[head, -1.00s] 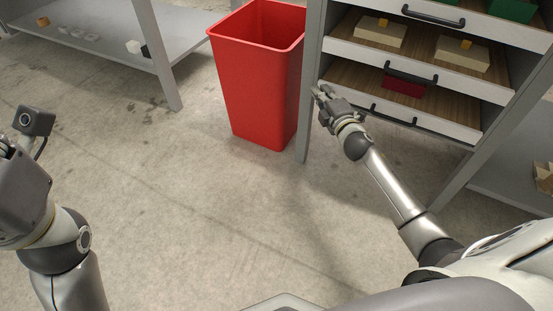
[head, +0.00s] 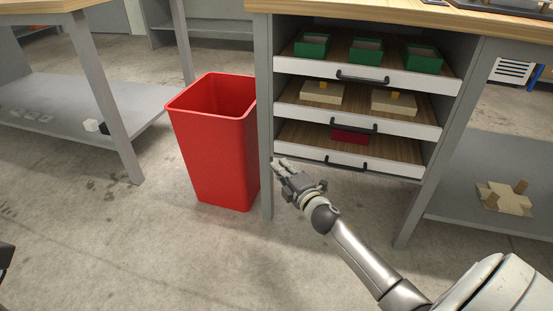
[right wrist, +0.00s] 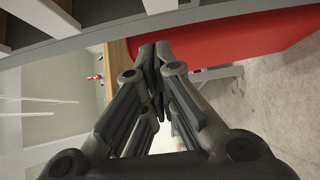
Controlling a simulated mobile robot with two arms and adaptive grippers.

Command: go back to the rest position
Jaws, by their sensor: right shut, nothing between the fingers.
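My right gripper (head: 283,167) is in front of the lower left of the drawer cabinet, beside the red bin, in the head view. In the right wrist view its fingers (right wrist: 155,55) are together at the tips with nothing between them. My right arm reaches in from the lower right. Of my left arm only a dark sliver shows at the left edge of the head view, and its gripper is out of the picture.
The red bin (head: 215,150) stands left of the cabinet. Three drawers stand out: green boxes (head: 366,50) on top, beige blocks (head: 322,93) in the middle, a red box (head: 350,136) at the bottom. A low shelf (head: 60,105) is at left. Floor in front is clear.

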